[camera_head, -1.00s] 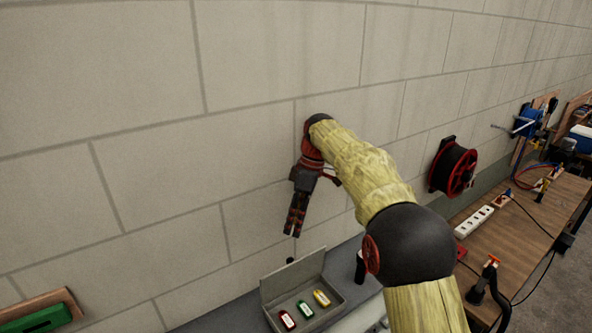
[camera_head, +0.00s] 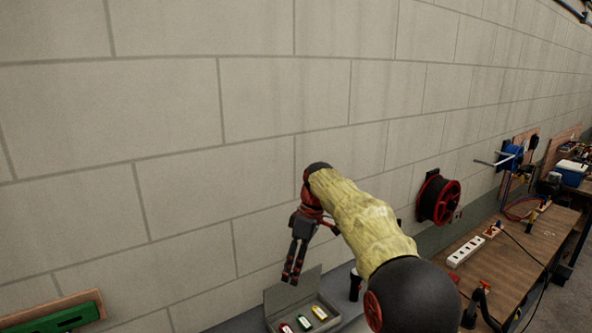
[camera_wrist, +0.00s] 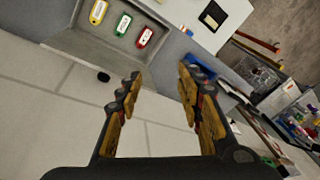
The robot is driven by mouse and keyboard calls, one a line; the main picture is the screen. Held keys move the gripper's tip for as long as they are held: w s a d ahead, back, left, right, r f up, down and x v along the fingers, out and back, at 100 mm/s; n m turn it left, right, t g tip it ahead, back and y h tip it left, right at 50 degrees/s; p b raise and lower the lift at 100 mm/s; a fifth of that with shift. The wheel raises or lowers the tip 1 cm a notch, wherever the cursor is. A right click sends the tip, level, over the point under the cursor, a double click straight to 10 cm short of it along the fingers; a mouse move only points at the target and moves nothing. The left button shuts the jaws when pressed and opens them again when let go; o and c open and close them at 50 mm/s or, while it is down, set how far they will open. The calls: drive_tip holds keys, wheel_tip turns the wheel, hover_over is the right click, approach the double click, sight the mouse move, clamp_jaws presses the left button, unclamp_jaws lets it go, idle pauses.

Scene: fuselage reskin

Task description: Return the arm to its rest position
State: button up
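My gripper (camera_head: 293,262) hangs pointing down in front of the block wall, above and beside the grey tray. In the wrist view my gripper (camera_wrist: 158,85) has its two fingers well apart with nothing between them. My arm, with its yellow cover, reaches in from the lower right of the head view and bends down at the wrist.
A grey open tray (camera_head: 271,307) holds red, green and yellow tags, below my gripper. A dark cup-like object (camera_head: 356,285) stands beside it. A wooden bench (camera_head: 520,255) with a white power strip (camera_head: 466,251) is at right. A cable reel (camera_head: 438,201) hangs on the wall.

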wheel_tip(320, 180, down, 7)
drive_tip(key=s+d+m, duration=0.2)
drive_tip(key=m, duration=0.3)
drive_tip(key=s+d+f+m+t+h+b, duration=0.1)
drive_tip(key=s+d+f+m+t+b, duration=0.1)
drive_tip(key=s+d+f+b, duration=0.3)
drive_tip(key=s+d+f+m+t+h+b, duration=0.1)
drive_tip(key=s+d+f+m+b, duration=0.3)
drive_tip(key=s+b, duration=0.9)
drive_tip(key=s+d+f+m+t+b, duration=0.3)
drive_tip(key=s+d+f+b, duration=0.5)
drive_tip(key=s, duration=1.1)
drive_tip(key=shift+f+t+h+b, duration=0.4)
drive_tip(key=shift+f+b, duration=0.25)
drive_tip(key=shift+f, duration=0.5)
